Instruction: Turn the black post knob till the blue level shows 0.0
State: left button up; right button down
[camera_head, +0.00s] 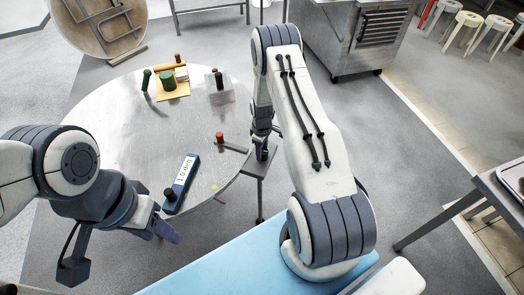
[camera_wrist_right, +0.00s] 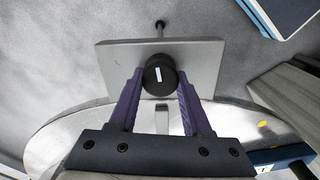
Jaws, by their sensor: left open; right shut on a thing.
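The black post knob (camera_wrist_right: 158,80), with a white mark on top, sits on a grey plate (camera_wrist_right: 205,58) at the table's edge. My right gripper (camera_wrist_right: 159,84) has its purple fingers on both sides of the knob and is shut on it. In the head view this gripper (camera_head: 262,140) is partly hidden by its own arm. The blue level (camera_head: 181,184) lies on the round table; its white display has tilted text that I cannot read for certain. My left gripper (camera_head: 165,232) is open and empty near the table's front edge, below the level.
The round metal table (camera_head: 120,145) also holds a red-topped post (camera_head: 220,137), a green cylinder (camera_head: 168,81) on a yellow board and a small dark-topped post (camera_head: 218,80). The table's middle is mostly clear. A steel cabinet (camera_head: 355,35) stands behind right.

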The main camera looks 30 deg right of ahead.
jog(key=shift+f+m+b, duration=0.1)
jog(key=shift+m+b, duration=0.65)
jog(key=shift+m, duration=0.35)
jog(key=m+b, duration=0.1)
jog(key=m, duration=0.1)
jog(key=shift+w+d+m, duration=0.1)
jog(key=shift+m, duration=0.3)
jog(key=m+b, duration=0.1)
jog(key=m, duration=0.2)
jog(key=shift+d+b, duration=0.1)
jog(key=shift+b, duration=0.3)
jog(key=shift+m+b, duration=0.5)
jog(key=shift+m, duration=1.3)
jog(key=shift+r, duration=0.2)
jog(key=shift+c, duration=1.7)
grip_release()
